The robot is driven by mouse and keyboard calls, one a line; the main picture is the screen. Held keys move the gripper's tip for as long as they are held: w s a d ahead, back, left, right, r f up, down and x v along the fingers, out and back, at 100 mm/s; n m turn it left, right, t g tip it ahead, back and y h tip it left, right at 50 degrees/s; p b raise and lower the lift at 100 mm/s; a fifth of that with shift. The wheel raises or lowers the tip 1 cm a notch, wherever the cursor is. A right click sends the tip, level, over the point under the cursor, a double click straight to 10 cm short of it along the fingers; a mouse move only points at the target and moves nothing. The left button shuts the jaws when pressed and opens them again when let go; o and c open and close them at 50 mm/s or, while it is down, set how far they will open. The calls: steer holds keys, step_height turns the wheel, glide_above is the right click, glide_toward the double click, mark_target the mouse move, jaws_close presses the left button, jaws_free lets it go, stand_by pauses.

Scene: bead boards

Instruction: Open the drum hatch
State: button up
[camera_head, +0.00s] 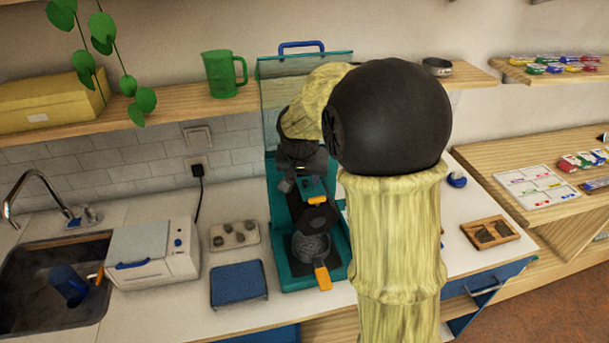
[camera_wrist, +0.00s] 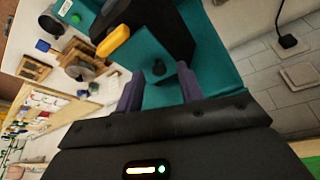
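A teal machine (camera_head: 340,240) stands on the counter with its clear lid (camera_head: 285,95) raised. A dark part with an orange handle (camera_head: 317,201) sits in its middle; I take this for the drum hatch. The orange handle also shows in the wrist view (camera_wrist: 113,40), on a black body. Below it is a round mesh basket (camera_head: 310,247) with another orange handle (camera_head: 322,278). My gripper (camera_wrist: 159,88) is open over the machine, its fingers apart, with a teal surface and dark knob (camera_wrist: 158,68) seen between them. Its fingertips are partly hidden in the head view.
A blue-lidded box (camera_head: 238,284) and a tray of several round pieces (camera_head: 235,235) lie left of the machine. A white appliance (camera_head: 153,254) stands beside the sink (camera_head: 40,315). A wooden tray (camera_head: 490,232) lies right. My arm hides the counter's middle right.

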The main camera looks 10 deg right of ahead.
jaws_close()
